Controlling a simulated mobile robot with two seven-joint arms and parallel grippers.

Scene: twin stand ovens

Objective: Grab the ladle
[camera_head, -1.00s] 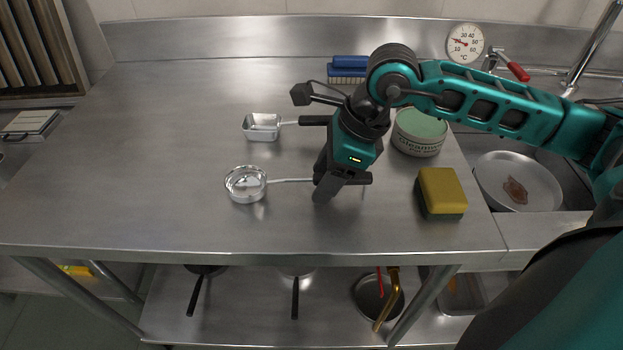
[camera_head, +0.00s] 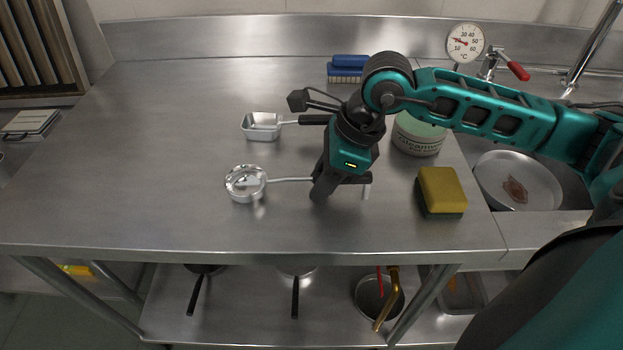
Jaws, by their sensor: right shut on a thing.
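The ladle (camera_head: 246,183) has a round, shiny metal bowl and a thin metal handle with a dark grip that runs to the right. It is low over or on the steel table (camera_head: 150,180); I cannot tell whether it touches. My right gripper (camera_head: 321,190) points down and is shut on the ladle's handle, near the dark grip. The fingers hide part of the handle. A second scoop (camera_head: 262,126), with a rectangular metal bowl and a dark handle, lies behind the ladle. My left gripper is not in view.
A yellow and green sponge (camera_head: 441,190) lies to the right. A cleaner tin (camera_head: 419,135) and a blue brush (camera_head: 348,68) stand behind. A sink with a pan (camera_head: 517,180) is at the right. The table's left side is clear.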

